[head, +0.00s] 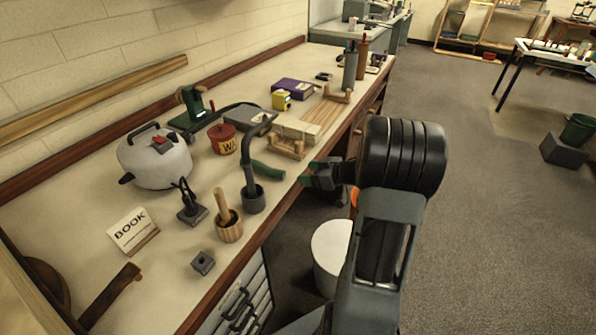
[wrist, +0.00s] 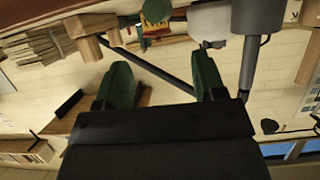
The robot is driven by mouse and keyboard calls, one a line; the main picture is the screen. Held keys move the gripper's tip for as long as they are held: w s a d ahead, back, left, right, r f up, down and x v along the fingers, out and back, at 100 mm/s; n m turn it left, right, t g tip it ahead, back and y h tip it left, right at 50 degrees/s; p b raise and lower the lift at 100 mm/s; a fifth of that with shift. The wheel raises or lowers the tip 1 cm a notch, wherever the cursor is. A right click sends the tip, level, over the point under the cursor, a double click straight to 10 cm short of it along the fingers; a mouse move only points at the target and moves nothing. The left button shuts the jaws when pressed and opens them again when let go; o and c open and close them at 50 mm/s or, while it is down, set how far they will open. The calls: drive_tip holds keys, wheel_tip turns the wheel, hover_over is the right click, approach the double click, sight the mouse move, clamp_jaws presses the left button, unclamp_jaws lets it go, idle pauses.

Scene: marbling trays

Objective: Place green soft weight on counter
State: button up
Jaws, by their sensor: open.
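A dark green, sausage-shaped piece (head: 267,170), which looks like the green soft weight, lies on the counter (head: 180,262) near its front edge. It lies just behind a dark grey cup holding a curved grey tool. My gripper (head: 309,175) is at the counter's front edge, a little to the right of the green piece and apart from it. In the wrist view my gripper (wrist: 163,82) shows two green-padded fingers spread apart with nothing between them. I cannot make out the green piece for certain in the wrist view.
Close by stand the grey cup (head: 253,200), a wooden mortar (head: 229,230), a red pot (head: 223,140) and wooden blocks (head: 286,146). A white cooker (head: 160,165) and a book sign (head: 132,230) are further left. The counter's front left has some bare room.

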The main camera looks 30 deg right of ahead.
wheel_tip(320, 180, up, 8)
drive_tip(key=a+m+h, duration=0.1)
drive_tip(key=m+h, duration=0.4)
drive_tip(key=h, duration=0.6)
drive_tip(key=s+a+f+m+g+y, duration=0.2)
drive_tip(key=s+a+g, duration=0.6)
drive_tip(key=s+a, duration=0.7)
drive_tip(key=s+f+y, duration=0.1)
drive_tip(key=s, duration=0.1)
drive_tip(key=shift+s, duration=0.35)
